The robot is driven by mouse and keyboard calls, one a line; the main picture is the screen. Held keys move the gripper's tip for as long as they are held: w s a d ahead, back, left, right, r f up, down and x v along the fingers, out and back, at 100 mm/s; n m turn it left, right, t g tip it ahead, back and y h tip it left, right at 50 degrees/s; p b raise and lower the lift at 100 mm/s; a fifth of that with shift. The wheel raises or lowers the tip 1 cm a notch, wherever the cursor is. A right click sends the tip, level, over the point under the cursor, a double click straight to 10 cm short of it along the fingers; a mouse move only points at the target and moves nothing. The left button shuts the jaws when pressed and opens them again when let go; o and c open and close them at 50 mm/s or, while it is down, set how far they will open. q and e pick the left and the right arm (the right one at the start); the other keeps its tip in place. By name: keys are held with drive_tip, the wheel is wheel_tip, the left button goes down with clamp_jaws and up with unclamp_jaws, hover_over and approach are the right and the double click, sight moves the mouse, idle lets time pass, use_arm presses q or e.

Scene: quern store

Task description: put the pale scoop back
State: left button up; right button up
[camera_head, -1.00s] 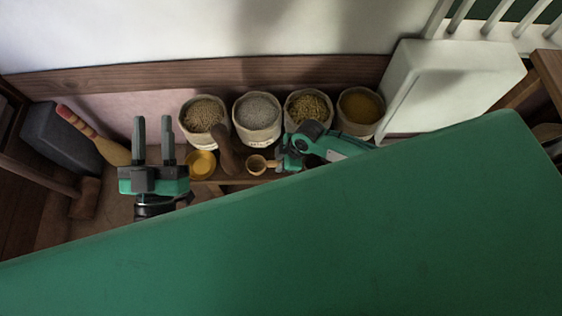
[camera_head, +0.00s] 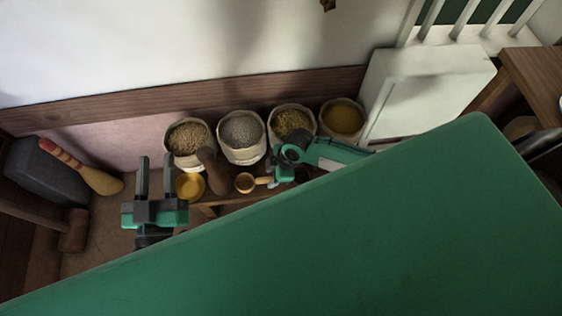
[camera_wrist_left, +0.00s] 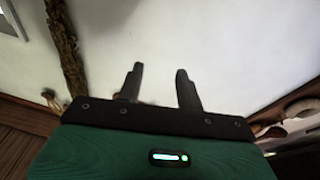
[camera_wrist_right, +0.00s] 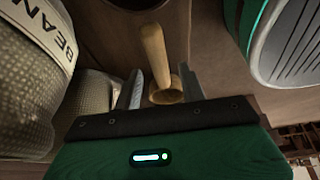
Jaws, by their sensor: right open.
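The pale scoop (camera_head: 244,183) is a small light-wood cup with a short handle, seen low in front of the sacks in the head view. In the right wrist view the scoop (camera_wrist_right: 153,58) lies between the two fingers, its handle pointing away and its bowl close to the palm. My right gripper (camera_wrist_right: 163,88) is open around it; contact with either finger cannot be told. My left gripper (camera_head: 156,176) is open and empty, left of the yellow bowl. The left wrist view shows mostly pale wall beyond its fingers (camera_wrist_left: 160,85).
Grain sacks (camera_head: 242,152) stand in a row along the wall. A yellow bowl (camera_head: 190,187) and a dark brown rounded tool (camera_head: 214,172) are left of the scoop. A striped-handled paddle (camera_head: 98,180), grey block (camera_head: 45,172) and mallet (camera_head: 75,230) lie left. A white cabinet (camera_head: 420,100) stands right.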

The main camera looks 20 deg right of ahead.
drive_tip(key=p+v, duration=0.2)
drive_tip(key=v, duration=0.6)
drive_tip(key=s+a+r+m+t+y, duration=0.2)
drive_tip(key=s+a+r, duration=0.15)
drive_tip(key=a, duration=0.25)
drive_tip(key=s+a+r+m+t+y, duration=0.2)
drive_tip(key=a+r+m+t, duration=0.1)
drive_tip(key=a+r, duration=0.15)
use_arm(q)
drive_tip(key=s+d+f+g+y, duration=0.1)
drive_tip(key=s+f+g, duration=0.3)
drive_tip(key=f, duration=0.5)
drive_tip(key=g, duration=0.2)
drive_tip(key=shift+d+f+g, duration=0.35)
drive_tip(key=shift+f+g, duration=0.05)
use_arm(e)
wheel_tip(320, 180, up, 10)
drive_tip(key=s+d+m+t+h, duration=0.2)
drive_tip(key=m+t, duration=0.4)
drive_tip(key=m, duration=0.1)
drive_tip(key=shift+s+d+t, duration=0.3)
drive_tip(key=shift+s+d, duration=0.1)
use_arm(q)
drive_tip(key=shift+s, duration=0.1)
use_arm(e)
drive_tip(key=shift+f, duration=0.1)
